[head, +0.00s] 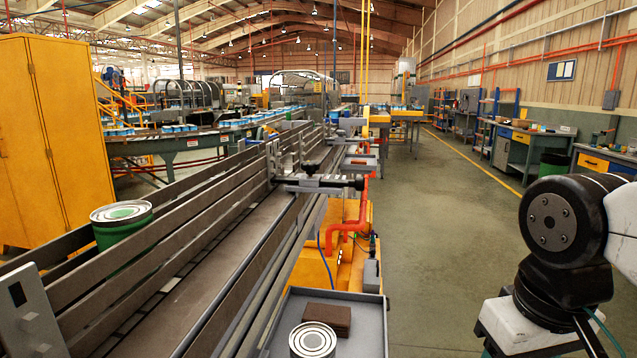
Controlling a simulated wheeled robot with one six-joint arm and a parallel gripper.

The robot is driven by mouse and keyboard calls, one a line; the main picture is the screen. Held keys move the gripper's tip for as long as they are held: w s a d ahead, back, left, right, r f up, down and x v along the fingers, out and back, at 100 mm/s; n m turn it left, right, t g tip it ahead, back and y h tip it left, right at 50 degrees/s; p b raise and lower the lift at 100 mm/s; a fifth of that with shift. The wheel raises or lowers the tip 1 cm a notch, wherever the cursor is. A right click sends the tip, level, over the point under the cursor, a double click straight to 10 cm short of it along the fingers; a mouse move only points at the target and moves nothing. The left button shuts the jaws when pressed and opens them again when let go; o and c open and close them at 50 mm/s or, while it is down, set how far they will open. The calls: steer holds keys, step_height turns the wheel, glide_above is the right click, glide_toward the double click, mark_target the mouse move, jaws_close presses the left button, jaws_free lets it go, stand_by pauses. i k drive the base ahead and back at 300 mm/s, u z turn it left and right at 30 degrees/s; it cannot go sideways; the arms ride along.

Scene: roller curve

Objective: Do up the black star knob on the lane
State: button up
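The lane (185,270) is a long grey conveyor with slatted side rails, running away from me. A metal bracket (300,181) sits across its right rail at mid-length. A small black knob (311,167) stands on top of this bracket; it is too small to make out its star shape or how tight it is. A black cylindrical end (357,184) sticks out to the right of the bracket. Part of my arm shows at the right edge, well apart from the knob. My gripper is not in view.
A green can (123,245) stands at the lane's near left. A grey tray (368,330) beside the lane holds a metal tin (312,340) and a brown block (327,318). Orange pipes and housing stand below the bracket. The floor to the right is clear.

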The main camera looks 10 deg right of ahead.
mark_target(309, 167)
steer(key=z, duration=0.05)
steer(key=k, duration=0.5)
steer(key=z, duration=1.75)
steer(key=i, duration=1.9)
steer(key=u, duration=3)
steer(key=i, duration=0.5)
steer(key=u, duration=0.1)
